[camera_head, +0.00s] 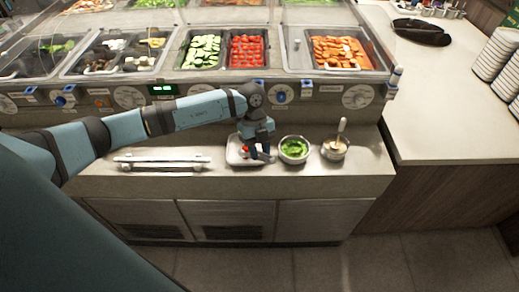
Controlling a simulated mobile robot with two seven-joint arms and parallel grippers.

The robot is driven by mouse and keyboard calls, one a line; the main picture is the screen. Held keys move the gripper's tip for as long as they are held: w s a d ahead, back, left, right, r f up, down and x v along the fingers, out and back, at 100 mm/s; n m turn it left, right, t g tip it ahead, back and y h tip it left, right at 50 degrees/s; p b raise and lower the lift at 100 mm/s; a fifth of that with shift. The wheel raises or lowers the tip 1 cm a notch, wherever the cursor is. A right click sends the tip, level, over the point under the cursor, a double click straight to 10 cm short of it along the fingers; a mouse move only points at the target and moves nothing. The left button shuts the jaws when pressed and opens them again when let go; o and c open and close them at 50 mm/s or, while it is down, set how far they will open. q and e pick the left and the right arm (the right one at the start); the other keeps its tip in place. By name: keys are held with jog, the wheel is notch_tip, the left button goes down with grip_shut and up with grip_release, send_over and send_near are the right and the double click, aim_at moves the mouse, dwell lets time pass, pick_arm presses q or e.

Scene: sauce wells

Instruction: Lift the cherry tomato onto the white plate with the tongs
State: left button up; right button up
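The white plate (232,158) is a small squarish dish on the steel ledge, partly hidden by my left gripper. A small red thing, perhaps the cherry tomato (243,149), shows on it beside the gripper. My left gripper (260,153) points down over the plate's right side. A small grey piece shows at its fingertips, possibly part of the tongs; I cannot tell whether the fingers are shut on it. A long silvery double bar (162,161) lies on the ledge to the left; I cannot tell whether it is tongs. My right gripper is not in view.
A bowl of greens (294,149) stands close right of the plate, then a small metal pot (334,149) with an upright handle. Behind are food wells, including cucumber slices (201,50) and red pieces (247,50). Stacked plates (496,55) stand on the right counter.

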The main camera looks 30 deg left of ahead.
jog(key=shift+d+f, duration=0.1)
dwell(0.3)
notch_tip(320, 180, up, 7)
jog(key=p, duration=0.7)
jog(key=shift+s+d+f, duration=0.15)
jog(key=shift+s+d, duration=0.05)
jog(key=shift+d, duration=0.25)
